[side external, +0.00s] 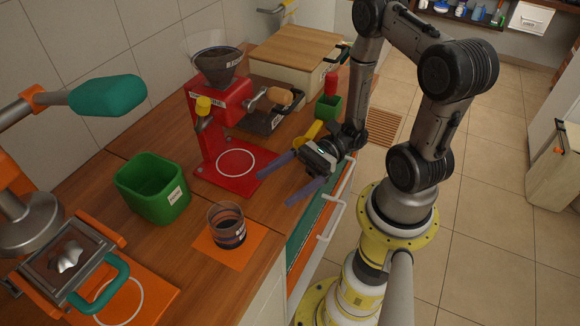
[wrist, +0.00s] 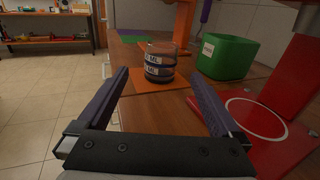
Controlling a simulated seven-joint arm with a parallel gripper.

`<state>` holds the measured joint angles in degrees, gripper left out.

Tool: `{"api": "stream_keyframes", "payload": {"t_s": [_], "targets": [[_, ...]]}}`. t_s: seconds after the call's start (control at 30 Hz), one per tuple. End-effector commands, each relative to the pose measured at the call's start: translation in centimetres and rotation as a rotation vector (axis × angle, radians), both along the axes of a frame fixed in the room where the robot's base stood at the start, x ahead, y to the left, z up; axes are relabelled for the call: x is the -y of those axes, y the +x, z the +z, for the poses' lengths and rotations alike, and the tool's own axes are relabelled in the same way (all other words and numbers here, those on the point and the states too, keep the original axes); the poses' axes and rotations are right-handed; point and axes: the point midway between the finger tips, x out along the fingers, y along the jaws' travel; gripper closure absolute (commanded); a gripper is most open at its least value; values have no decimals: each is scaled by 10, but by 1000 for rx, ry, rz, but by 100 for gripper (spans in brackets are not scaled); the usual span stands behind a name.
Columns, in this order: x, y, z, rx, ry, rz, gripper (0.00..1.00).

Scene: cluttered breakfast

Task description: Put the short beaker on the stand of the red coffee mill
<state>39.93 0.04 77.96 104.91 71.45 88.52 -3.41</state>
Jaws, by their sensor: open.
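The short beaker (side external: 227,225) is a clear glass with dark contents and labelled bands. It stands upright on an orange mat (side external: 209,246) near the counter's front edge. In the wrist view the beaker (wrist: 160,62) is ahead, between and beyond the fingertips. The red coffee mill (side external: 222,110) has a clear hopper on top and a red stand (side external: 208,172) marked with a white circle. The circle is bare. The stand (wrist: 257,119) also shows at the right of the wrist view. My gripper (side external: 298,175) is open and empty, above the counter by the stand's front edge, apart from the beaker.
A green bin (side external: 152,190) stands left of the mill, behind the beaker. An orange press machine (side external: 65,265) with teal handles is at the left. Bare counter lies between the mat and stand.

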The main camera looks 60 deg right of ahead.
Motion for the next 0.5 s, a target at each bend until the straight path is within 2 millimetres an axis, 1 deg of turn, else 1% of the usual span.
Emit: {"api": "stream_keyframes", "payload": {"t_s": [0.07, 0.13, 0.27, 0.37, 0.5], "targets": [[-2, -3, 8, 36, -57, 70, 0], [-7, -11, 18, 91, -145, 180, 0], [-12, -35, 40, 247, -403, 459, 0], [-6, -55, 54, 391, -636, 668, 0], [14, -72, 75, 620, -982, 905, 0]]}}
